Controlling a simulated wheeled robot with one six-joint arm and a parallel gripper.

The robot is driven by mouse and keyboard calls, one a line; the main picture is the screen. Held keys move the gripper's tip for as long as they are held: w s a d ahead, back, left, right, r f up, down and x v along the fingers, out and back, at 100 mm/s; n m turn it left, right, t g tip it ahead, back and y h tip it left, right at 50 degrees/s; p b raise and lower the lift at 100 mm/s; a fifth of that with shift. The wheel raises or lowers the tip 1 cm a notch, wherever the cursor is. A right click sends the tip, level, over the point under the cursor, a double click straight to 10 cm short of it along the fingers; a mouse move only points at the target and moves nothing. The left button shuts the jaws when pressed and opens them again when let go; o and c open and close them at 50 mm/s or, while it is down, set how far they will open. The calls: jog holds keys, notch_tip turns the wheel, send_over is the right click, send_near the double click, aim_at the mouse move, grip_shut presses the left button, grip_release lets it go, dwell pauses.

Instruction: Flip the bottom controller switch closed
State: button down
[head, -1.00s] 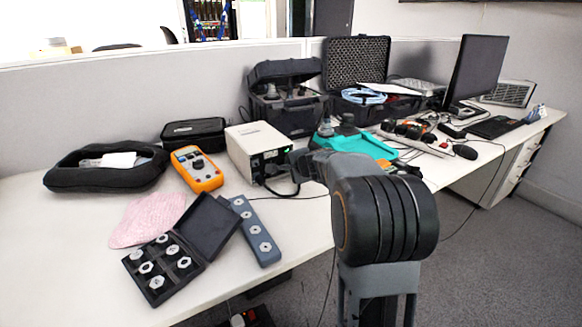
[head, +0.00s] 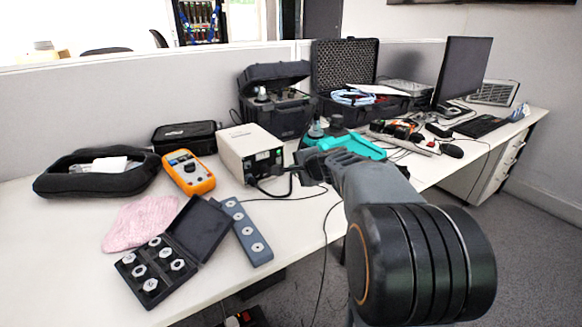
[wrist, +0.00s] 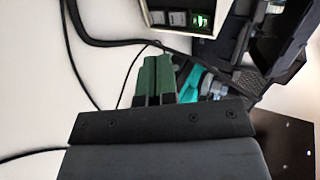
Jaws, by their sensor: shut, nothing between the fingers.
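The controller is a cream box (head: 246,143) on the desk; its front panel, with a small green light, faces my arm. In the wrist view the panel edge is at the top, with a green-lit rocker switch (wrist: 202,20) and a grey switch (wrist: 178,18) beside it. I cannot tell which one is the bottom switch. My gripper (head: 298,166) is just right of the box in the head view. In the wrist view its green fingers (wrist: 156,60) are shut, empty and apart from the panel. The switch positions are too small to read.
A black cable runs from the box across the desk. An orange multimeter (head: 188,172), a black case of fittings (head: 200,228) and a grey block (head: 246,232) lie to the left and front. A teal tool (head: 350,143) and an open black case (head: 275,110) stand behind.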

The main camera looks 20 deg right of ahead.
jog(key=shift+r+p+v, duration=0.25)
jog(key=shift+p+v, duration=0.15)
jog(key=shift+v, duration=1.7)
jog(key=shift+w, duration=0.15)
jog(key=s+a+r+n+g+p, duration=0.2)
jog(key=s+a+r+n+p, duration=0.2)
jog(key=p, duration=0.5)
jog(key=s+a+r+n+g+h+p, duration=0.1)
jog(key=s+a+r+n+g+p, duration=0.2)
jog(key=s+a+r+n+p, duration=0.2)
jog(key=s+a+r+n+g+p, duration=0.3)
jog(key=s+a+r+n+p, duration=0.2)
jog(key=s+p, duration=0.6)
notch_tip(320, 180, up, 3)
jog(key=n+p, duration=0.2)
jog(key=shift+s+n+p, duration=0.25)
jog(key=shift+n+p, duration=0.1)
jog(key=shift+n, duration=0.05)
jog(key=shift+d, duration=0.1)
